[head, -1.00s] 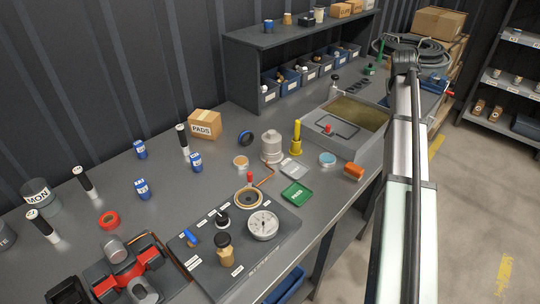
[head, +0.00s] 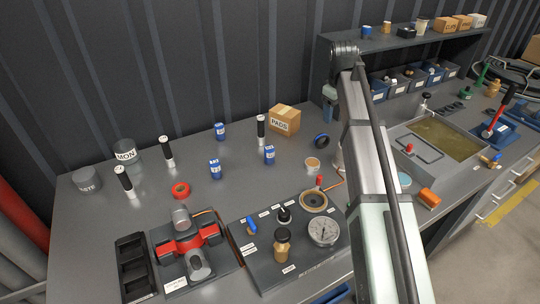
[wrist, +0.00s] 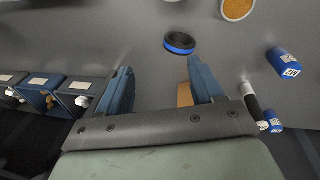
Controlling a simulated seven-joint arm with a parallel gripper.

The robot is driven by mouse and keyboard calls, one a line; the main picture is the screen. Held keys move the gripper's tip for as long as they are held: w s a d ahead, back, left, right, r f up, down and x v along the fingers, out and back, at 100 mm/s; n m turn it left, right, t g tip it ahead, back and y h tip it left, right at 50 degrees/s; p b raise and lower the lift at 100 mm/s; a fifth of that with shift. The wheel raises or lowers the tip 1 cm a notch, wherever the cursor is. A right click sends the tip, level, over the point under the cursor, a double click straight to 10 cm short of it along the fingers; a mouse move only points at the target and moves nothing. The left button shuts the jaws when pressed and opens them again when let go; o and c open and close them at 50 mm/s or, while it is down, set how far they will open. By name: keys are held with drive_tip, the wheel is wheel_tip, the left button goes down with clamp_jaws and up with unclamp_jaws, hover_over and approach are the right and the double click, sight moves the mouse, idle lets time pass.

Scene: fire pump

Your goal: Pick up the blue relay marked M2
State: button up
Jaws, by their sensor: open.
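Three blue relays with white labels stand on the bench in the head view: one at the back (head: 220,131), one in front of it (head: 215,169), and one to the right (head: 269,155) near the cardboard box. In the wrist view, one blue relay (wrist: 284,64) is at the right and another (wrist: 273,126) is lower, partly behind a black-and-white cylinder (wrist: 252,102). My gripper (wrist: 163,88) is open and empty, above the bench and apart from the relays. It also shows in the head view (head: 330,97), partly hidden.
A black-and-blue ring (wrist: 180,43) lies on the bench near my fingers. The PADS box (head: 284,120) stands behind the right relay. A black-and-white cylinder (head: 261,130) stands close to it. A shelf with bins (head: 415,75) is at the right.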

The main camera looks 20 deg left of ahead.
sight(269, 147)
drive_tip(key=s+a+n+g, duration=0.1)
drive_tip(key=s+a+n, duration=0.2)
drive_tip(key=s+a, duration=0.45)
drive_tip(key=s+a+n+g, duration=0.1)
drive_tip(key=s+a+n, duration=0.25)
drive_tip(key=a, duration=0.65)
drive_tip(key=shift+m, duration=0.25)
drive_tip(key=f, duration=0.5)
drive_tip(key=s+f, duration=0.1)
drive_tip(key=f, duration=0.1)
drive_tip(key=shift+a+f, duration=0.3)
drive_tip(key=shift+s+a+f, duration=0.15)
drive_tip(key=shift+f, duration=2.5)
drive_tip(key=c, duration=1.1)
drive_tip(key=shift+r, duration=0.1)
drive_tip(key=shift+c, duration=0.2)
